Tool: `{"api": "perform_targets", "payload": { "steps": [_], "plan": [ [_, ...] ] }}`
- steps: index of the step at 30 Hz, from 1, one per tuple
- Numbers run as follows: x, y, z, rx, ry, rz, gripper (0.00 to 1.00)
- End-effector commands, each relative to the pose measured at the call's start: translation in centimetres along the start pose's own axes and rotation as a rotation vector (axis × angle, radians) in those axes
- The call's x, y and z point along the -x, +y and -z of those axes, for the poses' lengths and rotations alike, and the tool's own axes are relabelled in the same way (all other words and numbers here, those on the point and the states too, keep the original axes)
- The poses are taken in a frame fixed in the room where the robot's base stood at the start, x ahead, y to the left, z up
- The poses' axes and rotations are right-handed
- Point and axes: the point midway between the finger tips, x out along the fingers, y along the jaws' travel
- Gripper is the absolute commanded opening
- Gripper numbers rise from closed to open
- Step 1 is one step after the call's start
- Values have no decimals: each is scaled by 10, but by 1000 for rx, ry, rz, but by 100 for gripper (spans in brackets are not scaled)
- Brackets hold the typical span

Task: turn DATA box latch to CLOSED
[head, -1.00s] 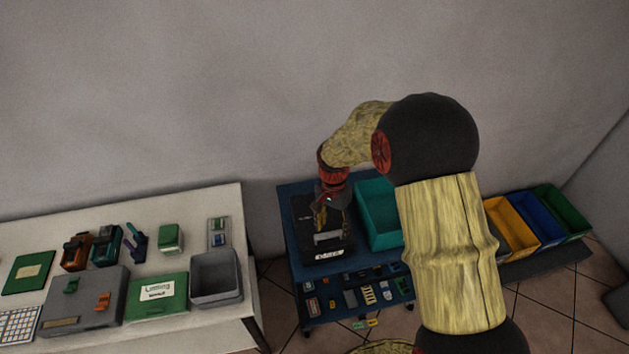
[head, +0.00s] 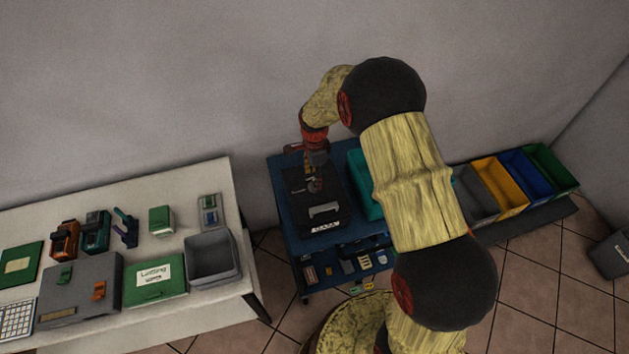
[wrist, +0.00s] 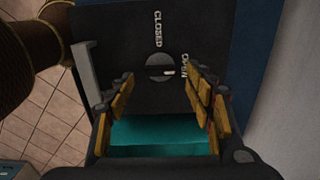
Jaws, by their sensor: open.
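The black box (head: 326,198) stands on the blue cart, with a handle and a white front label too small to read. In the wrist view its dark lid (wrist: 120,40) carries the words CLOSED and OPEN. A round grey latch (wrist: 154,60) sits between the words, and its white mark points toward OPEN. My gripper (wrist: 161,80) is open and empty, its yellow-padded fingers on either side just below the latch in the picture. I cannot tell the height gap. In the head view my gripper (head: 312,172) is over the rear part of the lid.
A teal bin (head: 357,185) stands right beside the box and also shows between my fingers (wrist: 160,130). Small parts lie on the cart's lower shelf. A white table (head: 190,180) with items is on the left. Coloured bins (head: 500,185) stand to the right.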

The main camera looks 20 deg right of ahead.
Motion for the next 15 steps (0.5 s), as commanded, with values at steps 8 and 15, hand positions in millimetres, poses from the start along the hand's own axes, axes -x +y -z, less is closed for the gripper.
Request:
{"api": "perform_targets", "payload": {
  "steps": [8,15],
  "plan": [
    [-27,-1,0,1,0,2,53],
    [-29,-1,0,1,0,1,53]
  ]
}}
